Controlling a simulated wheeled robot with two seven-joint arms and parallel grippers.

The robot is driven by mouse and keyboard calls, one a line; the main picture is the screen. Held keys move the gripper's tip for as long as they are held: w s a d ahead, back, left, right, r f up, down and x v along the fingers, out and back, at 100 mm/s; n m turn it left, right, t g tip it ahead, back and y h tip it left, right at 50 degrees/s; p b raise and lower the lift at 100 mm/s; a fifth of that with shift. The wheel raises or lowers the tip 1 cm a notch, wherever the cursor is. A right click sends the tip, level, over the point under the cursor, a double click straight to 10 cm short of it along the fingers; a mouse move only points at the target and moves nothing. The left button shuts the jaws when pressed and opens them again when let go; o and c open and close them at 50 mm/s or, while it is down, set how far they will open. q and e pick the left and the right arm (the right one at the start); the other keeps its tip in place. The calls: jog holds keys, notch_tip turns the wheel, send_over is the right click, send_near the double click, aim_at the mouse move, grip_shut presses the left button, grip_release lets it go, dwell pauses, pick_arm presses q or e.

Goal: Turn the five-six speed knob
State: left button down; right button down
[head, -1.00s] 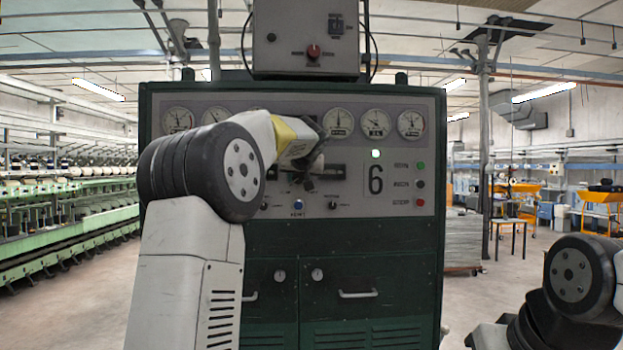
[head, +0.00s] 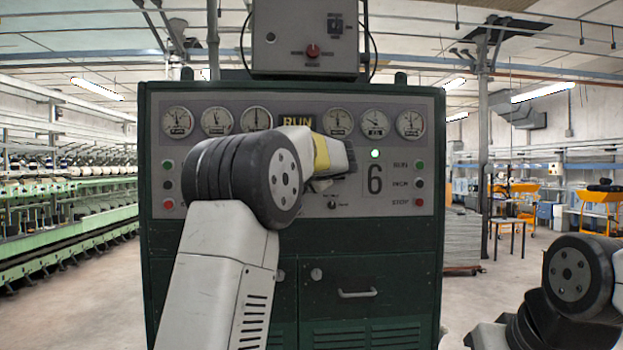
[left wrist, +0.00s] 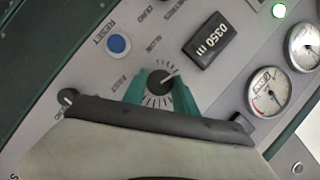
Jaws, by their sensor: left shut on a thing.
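The speed knob (left wrist: 160,82) is a black round knob with a white pointer line, inside a ring of tick marks with the words SLOW and FAST, in the left wrist view. My left gripper (left wrist: 160,92) has its two teal fingers on either side of the knob and is shut on it. In the head view my left arm (head: 245,180) covers this part of the grey control panel (head: 400,100), so the knob is hidden there. My right arm (head: 580,280) shows at the lower right; its gripper is out of view.
In the left wrist view a blue RESET button (left wrist: 119,43), a counter (left wrist: 210,40) and another small knob (left wrist: 68,97) are close around. The panel also has several gauges (head: 178,121) and START/STOP-side buttons (head: 420,183). A grey box (head: 306,35) stands above.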

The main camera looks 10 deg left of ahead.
pick_arm(q)
jog(key=shift+f+m+t+y, duration=0.1)
jog(key=shift+m+t+y, duration=0.45)
jog(key=shift+m, duration=1.3)
jog(key=shift+f+m+t+y, duration=0.1)
jog(key=shift+m+t+y, duration=0.45)
jog(key=shift+m, duration=1.3)
jog(key=c, duration=1)
grip_release()
jog(key=v, duration=0.7)
jog(key=shift+s+d, duration=0.25)
jog(key=shift+d, duration=0.1)
jog(key=shift+f, duration=0.1)
